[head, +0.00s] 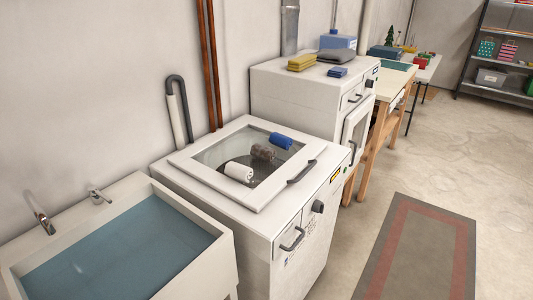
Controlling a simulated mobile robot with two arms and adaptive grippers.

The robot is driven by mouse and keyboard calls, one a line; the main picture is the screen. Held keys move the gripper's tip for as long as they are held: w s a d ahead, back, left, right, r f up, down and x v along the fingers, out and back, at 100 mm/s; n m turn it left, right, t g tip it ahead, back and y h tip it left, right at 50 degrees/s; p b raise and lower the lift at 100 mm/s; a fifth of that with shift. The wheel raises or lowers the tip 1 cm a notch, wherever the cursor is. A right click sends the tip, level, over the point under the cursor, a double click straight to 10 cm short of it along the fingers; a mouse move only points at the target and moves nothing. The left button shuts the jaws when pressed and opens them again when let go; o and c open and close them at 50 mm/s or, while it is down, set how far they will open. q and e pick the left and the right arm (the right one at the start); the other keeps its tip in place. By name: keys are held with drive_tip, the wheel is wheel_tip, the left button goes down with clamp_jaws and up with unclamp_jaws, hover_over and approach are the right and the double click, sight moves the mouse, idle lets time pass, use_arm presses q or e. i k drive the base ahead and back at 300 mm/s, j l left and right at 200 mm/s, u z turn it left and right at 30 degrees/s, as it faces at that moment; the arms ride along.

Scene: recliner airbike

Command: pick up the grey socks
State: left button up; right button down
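A grey-brown rolled bundle (263,152), which looks like the grey socks, lies in the middle of the glass lid area of the white top-loading washer (180,177). A white roll (238,171) lies in front of it and a blue roll (281,141) behind it. I cannot tell whether the rolls rest on the glass or show through it. The framed lid (232,198) appears shut, with a dark handle (301,171) on its right side. Neither of my grippers is in view.
A sink (226,238) with blue water stands at left front. A second white machine (290,90) behind holds yellow (301,62), grey (338,56) and blue (337,72) folded cloths. A wooden table and shelves stand farther back. The floor by the mat (427,245) is clear.

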sight(265, 153)
drive_tip(key=u, duration=0.4)
drive_tip(key=l+u, duration=0.1)
drive_tip(key=u, duration=0.3)
drive_tip(key=l+u, duration=0.1)
drive_tip(key=u, duration=0.65)
drive_tip(key=k+l+u, duration=0.1)
drive_tip(key=l+u, duration=0.25)
drive_tip(key=l, duration=0.25)
drive_tip(key=k+l+u, duration=0.2)
drive_tip(key=l+u, duration=0.15)
drive_tip(key=l, duration=0.2)
drive_tip(key=k+l+u, duration=0.2)
drive_tip(key=l+u, duration=0.15)
drive_tip(key=l, duration=0.15)
drive_tip(key=k+l+u, duration=0.65)
drive_tip(key=l, duration=0.15)
